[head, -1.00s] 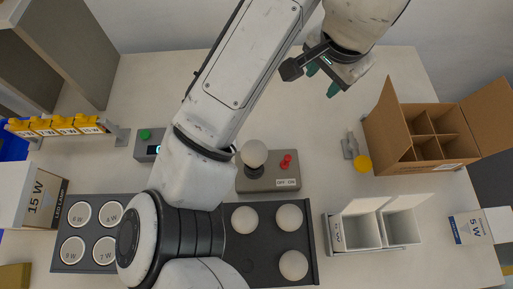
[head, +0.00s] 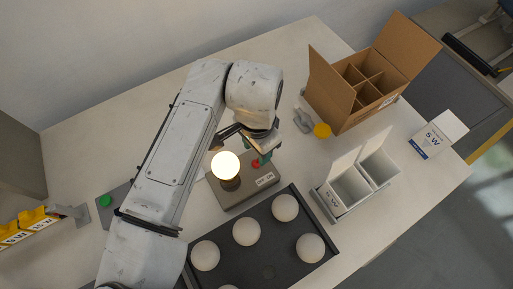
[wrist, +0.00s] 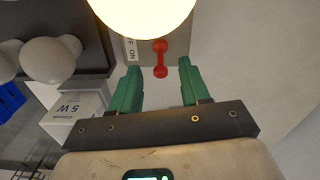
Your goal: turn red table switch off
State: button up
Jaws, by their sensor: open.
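The red switch (head: 256,163) sits on a grey box (head: 232,198) with an OFF/ON label. In the wrist view the red switch (wrist: 160,58) shows just beyond and between my green fingertips, and I cannot tell whether they touch it. A bulb (head: 225,164) stands lit in the socket on the same box, and its glowing globe (wrist: 143,10) fills the top of the wrist view. My gripper (head: 258,151) is open and empty, low over the switch; in the wrist view its fingers (wrist: 158,82) are apart.
A dark tray (head: 268,272) with several unlit bulbs lies in front of the switch box. A divided cardboard box (head: 328,92), a white two-bin holder (head: 350,188) and a 5 W carton (head: 432,138) are to the right. A green button (head: 105,201) is at left.

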jog(key=shift+f, duration=1.05)
grip_shut()
